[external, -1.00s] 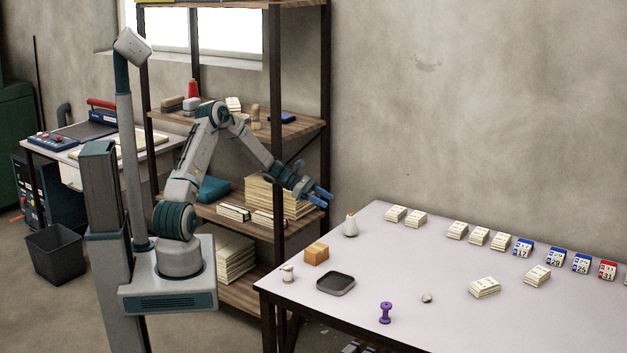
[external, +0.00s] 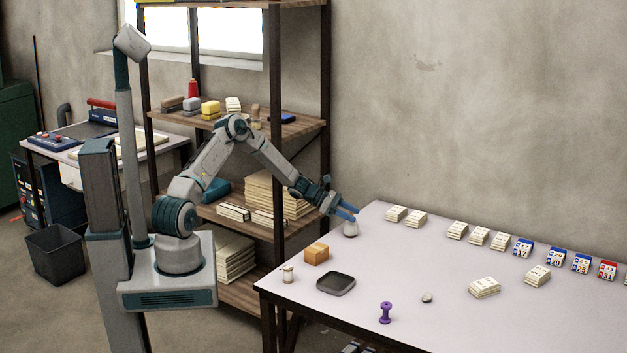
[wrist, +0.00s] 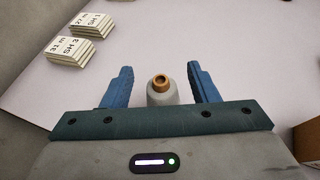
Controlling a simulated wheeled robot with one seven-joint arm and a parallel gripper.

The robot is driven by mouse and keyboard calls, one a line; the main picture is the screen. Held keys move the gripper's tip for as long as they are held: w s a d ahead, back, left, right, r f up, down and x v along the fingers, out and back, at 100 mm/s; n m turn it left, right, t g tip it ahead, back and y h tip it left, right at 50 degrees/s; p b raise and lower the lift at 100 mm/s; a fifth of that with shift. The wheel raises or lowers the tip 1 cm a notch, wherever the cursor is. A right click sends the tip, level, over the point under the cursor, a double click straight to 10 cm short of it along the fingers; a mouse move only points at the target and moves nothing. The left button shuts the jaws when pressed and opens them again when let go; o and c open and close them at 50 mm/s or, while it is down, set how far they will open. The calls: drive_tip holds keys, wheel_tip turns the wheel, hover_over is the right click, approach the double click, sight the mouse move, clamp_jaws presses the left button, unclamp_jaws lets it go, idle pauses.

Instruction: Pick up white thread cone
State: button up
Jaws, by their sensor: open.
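The white thread cone (external: 350,230) stands upright near the far left corner of the table, its upper part hidden by my gripper in the external view. In the wrist view the cone (wrist: 161,93) shows its tan top with a dark hole, between and slightly below the two blue fingertips. My gripper (external: 345,213) is open and empty, close to the cone's top. In the wrist view a finger of my gripper (wrist: 162,78) is on each side of the cone, with a gap on both sides.
Stacks of cards (external: 405,216) lie to the right of the cone; stacks (wrist: 75,40) also show at upper left in the wrist view. A wooden block (external: 316,253), a dark tray (external: 336,284), a small spool (external: 288,274) and a purple spool (external: 385,312) stand nearer. The shelf (external: 285,130) is behind.

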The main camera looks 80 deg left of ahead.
drive_tip(key=shift+x, duration=1.2)
drive_tip(key=c, duration=1.1)
drive_tip(key=shift+r, duration=0.15)
